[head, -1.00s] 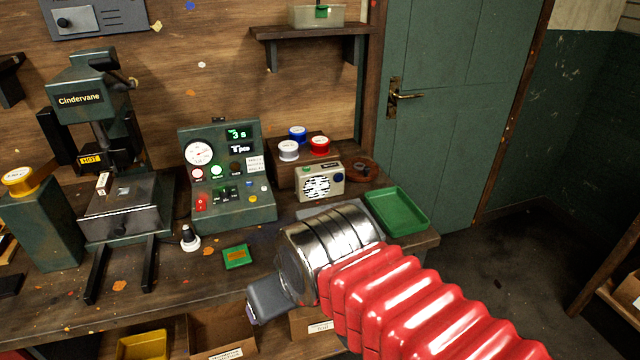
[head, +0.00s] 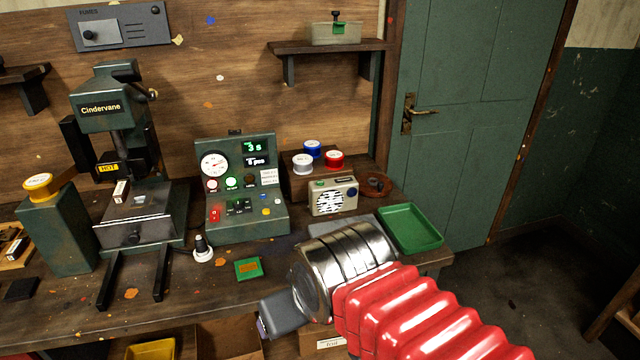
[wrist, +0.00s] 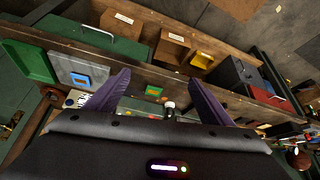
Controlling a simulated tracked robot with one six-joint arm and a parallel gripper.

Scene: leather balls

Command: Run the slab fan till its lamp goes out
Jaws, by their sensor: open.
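A small beige box (head: 333,197) with a round dark-and-white grille, which looks like the fan, stands on the bench. It has a blue knob at its right and a small green patch on top; I cannot tell whether a lamp is lit. A grey slab (head: 345,226) lies in front of it, mostly hidden by my arm. In the wrist view the slab (wrist: 67,63) carries a blue square piece (wrist: 82,79). My gripper (wrist: 161,77) is open, its two purple fingers apart with nothing held. It is in front of the bench, apart from the fan.
A green tray (head: 411,229) lies right of the slab. A green control panel (head: 242,190), a Cindervane press (head: 140,200) and a white-based dark knob (head: 202,248) stand to the left. A small green square (head: 249,268) lies near the front. Coloured spools stand behind the fan.

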